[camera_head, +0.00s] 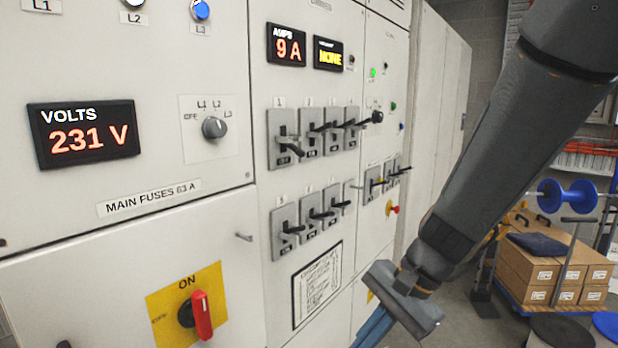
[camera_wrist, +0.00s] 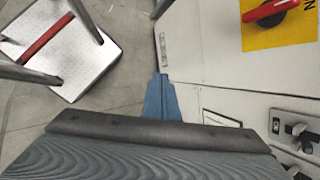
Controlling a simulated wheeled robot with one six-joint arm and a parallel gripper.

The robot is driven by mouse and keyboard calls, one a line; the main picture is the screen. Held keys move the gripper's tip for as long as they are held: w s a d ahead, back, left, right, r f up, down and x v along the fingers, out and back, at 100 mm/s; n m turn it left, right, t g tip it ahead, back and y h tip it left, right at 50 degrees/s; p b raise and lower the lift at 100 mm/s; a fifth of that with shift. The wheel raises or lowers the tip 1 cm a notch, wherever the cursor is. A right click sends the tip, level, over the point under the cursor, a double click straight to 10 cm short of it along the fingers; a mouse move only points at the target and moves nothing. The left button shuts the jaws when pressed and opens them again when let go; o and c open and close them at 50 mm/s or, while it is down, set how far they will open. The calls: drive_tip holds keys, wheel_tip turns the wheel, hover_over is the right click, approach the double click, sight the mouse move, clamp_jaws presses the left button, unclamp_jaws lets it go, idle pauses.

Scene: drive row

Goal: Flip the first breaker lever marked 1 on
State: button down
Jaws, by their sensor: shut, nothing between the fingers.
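The breaker marked 1 (camera_head: 283,140) is the leftmost of the upper row on the grey switchboard. Its dark lever (camera_head: 291,148) hangs low on the plate, lower than the levers beside it. My gripper (camera_head: 368,335) is at the bottom of the head view, below and to the right of the breaker and clear of it. Its blue fingers are together and empty, partly cut off by the frame edge. In the wrist view my gripper (camera_wrist: 160,82) points down past the panel front towards the floor. Some breakers show at the right of that view, with no readable numbers.
More breakers (camera_head: 310,215) sit in a lower row, above a framed notice (camera_head: 317,285). A red main switch (camera_head: 202,313) is at lower left, at ON. A trolley of cardboard boxes (camera_head: 540,260) stands at right. A step stool (camera_wrist: 85,50) shows at left.

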sight(292, 147)
drive_tip(key=w+a+r+m+t+y+b, duration=0.1)
drive_tip(key=w+a+r+m+t+y, duration=0.15)
drive_tip(key=w+r+m, duration=0.35)
drive_tip(key=w+a+r+m+t+y+b, duration=0.2)
drive_tip(key=w+a+r+m+y, duration=0.15)
drive_tip(key=w, duration=0.45)
drive_tip(key=w+d+r+m+t+y+b, duration=0.1)
drive_tip(key=w+d+r+m+t+y, duration=0.2)
drive_tip(key=w+r+m+t, duration=0.3)
drive_tip(key=w+r+t, duration=0.1)
drive_tip(key=w+r, duration=0.3)
drive_tip(key=r, duration=0.1)
drive_tip(key=shift+d, duration=0.2)
drive_tip(key=shift+a+r, duration=0.1)
drive_tip(key=w+a+r+p, duration=0.4)
drive_tip(key=w+a+p, duration=0.1)
drive_tip(key=a, duration=0.1)
drive_tip(key=shift+a+r, duration=0.2)
drive_tip(key=shift+r, duration=0.1)
drive_tip(key=shift+r, duration=0.1)
